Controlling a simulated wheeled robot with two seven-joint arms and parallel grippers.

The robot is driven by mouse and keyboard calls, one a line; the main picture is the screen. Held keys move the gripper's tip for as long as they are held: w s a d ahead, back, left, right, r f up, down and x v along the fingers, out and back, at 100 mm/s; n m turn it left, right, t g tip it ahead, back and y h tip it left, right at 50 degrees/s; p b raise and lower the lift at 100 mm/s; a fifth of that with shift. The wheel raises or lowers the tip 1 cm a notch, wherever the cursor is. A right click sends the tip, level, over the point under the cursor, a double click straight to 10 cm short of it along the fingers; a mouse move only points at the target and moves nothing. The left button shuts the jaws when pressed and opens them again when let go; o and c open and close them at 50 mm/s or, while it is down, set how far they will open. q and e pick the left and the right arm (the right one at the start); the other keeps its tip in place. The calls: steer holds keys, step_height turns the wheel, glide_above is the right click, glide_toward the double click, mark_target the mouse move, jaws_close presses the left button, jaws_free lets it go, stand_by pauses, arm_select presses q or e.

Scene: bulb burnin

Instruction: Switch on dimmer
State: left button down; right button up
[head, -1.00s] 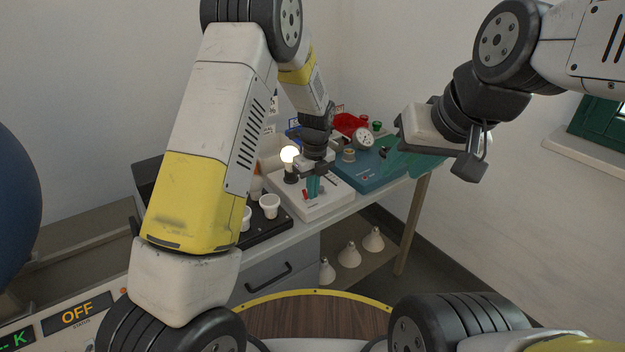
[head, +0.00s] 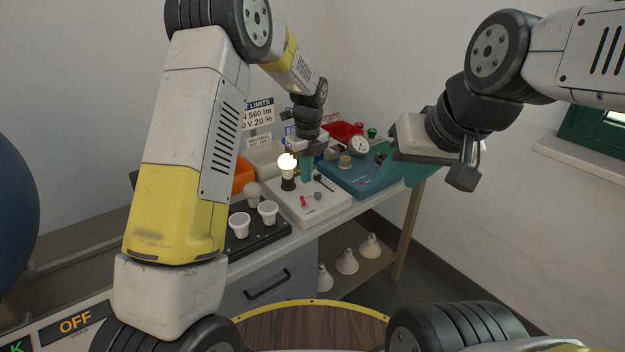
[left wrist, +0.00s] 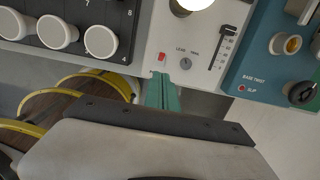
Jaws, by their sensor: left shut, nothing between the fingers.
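A white control box (head: 318,211) stands on the bench. I cannot tell which control is the dimmer. My right gripper (head: 400,176) hangs right of the blue device, jaws unclear.
The blue device (head: 340,178) with a gauge (head: 359,146) stands right of the box. A black tray (head: 262,241) with several white bulbs is on its left. An orange bin (head: 242,174) and red bin (head: 345,131) stand behind. Several bulbs sit on the lower shelf.

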arm_select(q)
steer(key=shift+w+a+r, duration=0.65)
steer(key=shift+w+r, duration=0.2)
steer(key=s+a+r+n+t+h, duration=0.1)
steer(key=s+a+r+n, duration=0.3)
steer(key=s+r+n, duration=0.3)
steer(key=s+a+r+n+t+h, duration=0.1)
steer(key=s+a+r+n, duration=0.2)
steer(key=s+r+n, duration=0.4)
steer(key=s+a+r+n+t, duration=0.1)
steer(key=s+a+r+n, duration=0.1)
steer(key=s+n, duration=0.5)
steer(key=s+a+r+n+t, duration=0.2)
steer(key=s+n, duration=0.5)
steer(key=s, duration=0.4)
steer(key=shift+s+a+t+h, duration=0.15)
steer(key=shift+s+t+h, duration=0.1)
steer(key=shift+t+h, duration=0.05)
